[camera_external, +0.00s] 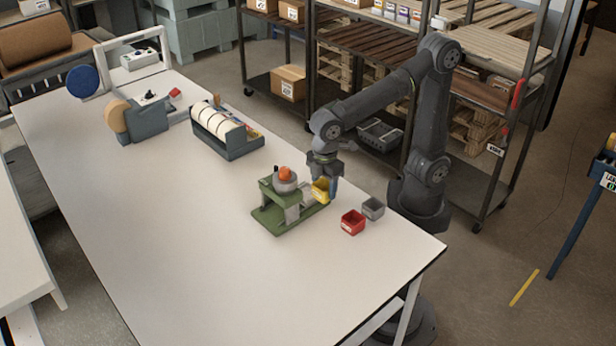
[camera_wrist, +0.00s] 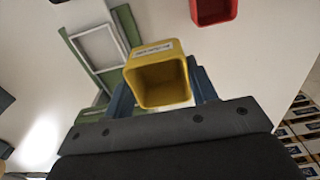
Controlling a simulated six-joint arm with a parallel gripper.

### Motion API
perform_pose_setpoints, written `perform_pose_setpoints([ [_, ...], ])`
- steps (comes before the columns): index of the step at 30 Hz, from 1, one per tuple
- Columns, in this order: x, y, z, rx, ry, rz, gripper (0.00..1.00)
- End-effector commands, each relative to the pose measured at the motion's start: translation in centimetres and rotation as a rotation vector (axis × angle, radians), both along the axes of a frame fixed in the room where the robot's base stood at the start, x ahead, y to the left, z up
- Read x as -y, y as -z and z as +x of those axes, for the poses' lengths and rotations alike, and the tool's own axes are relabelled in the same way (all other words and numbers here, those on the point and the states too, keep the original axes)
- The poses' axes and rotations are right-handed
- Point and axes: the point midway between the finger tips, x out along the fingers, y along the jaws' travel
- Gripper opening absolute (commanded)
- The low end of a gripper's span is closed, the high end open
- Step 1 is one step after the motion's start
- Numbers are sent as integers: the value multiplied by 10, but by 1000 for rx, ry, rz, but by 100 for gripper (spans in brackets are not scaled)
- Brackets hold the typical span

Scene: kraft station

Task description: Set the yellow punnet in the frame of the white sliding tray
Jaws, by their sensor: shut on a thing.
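The yellow punnet (camera_external: 320,191) is held in my gripper (camera_external: 326,182), beside the green press-like station (camera_external: 275,217). In the wrist view the yellow punnet (camera_wrist: 160,72) sits between my two blue fingers (camera_wrist: 162,92), its open mouth facing the camera and a white label on its rim. The white sliding tray (camera_wrist: 79,55) shows there as an empty rectangular frame on the green station base, up and left of the punnet. The punnet is apart from the frame in that view. In the external view I cannot make out the tray clearly.
A red punnet (camera_external: 352,223) and a grey punnet (camera_external: 373,208) stand on the table right of the station. The red punnet (camera_wrist: 212,9) also shows at the wrist view's top. A roll rack (camera_external: 227,131) stands farther back. The table front is clear.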

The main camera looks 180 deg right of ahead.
Motion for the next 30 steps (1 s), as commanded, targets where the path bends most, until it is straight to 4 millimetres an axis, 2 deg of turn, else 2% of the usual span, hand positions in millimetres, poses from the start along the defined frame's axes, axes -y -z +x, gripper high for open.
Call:
perform_pose_setpoints([
  [5, 8, -9, -19, 0, 3, 0, 30],
  [16, 51, -7, -74, 0, 3, 0, 30],
  [23, 57, 1, -82, -1, -1, 1, 30],
  [30, 56, 22, -82, -1, -1, 2, 30],
])
